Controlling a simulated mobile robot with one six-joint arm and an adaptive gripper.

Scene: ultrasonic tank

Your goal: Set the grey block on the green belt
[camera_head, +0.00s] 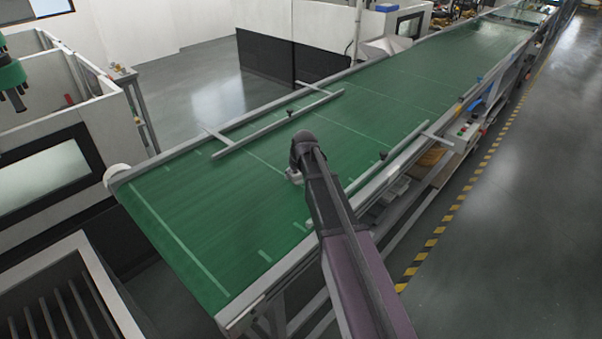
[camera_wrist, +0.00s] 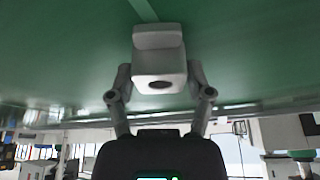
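The grey block (camera_wrist: 159,45) is pale, with rounded edges and a dark round hole in the face toward the wrist camera. My gripper (camera_wrist: 159,75) has one finger on each side of it and looks shut on it. The green belt (camera_wrist: 60,50) fills the background beyond the block in the wrist view. In the head view, the green belt (camera_head: 215,205) runs from lower left to upper right. My arm hides most of the gripper there. A small pale part of the block (camera_head: 292,175) shows over the belt. I cannot tell whether it touches the belt.
A left guide rail (camera_head: 275,125) and a right guide rail (camera_head: 385,160) stand over the belt. Bare belt lies around the gripper, mostly toward the near left end. White machines stand left of the belt. A grey floor with a yellow-black stripe (camera_head: 440,230) lies right.

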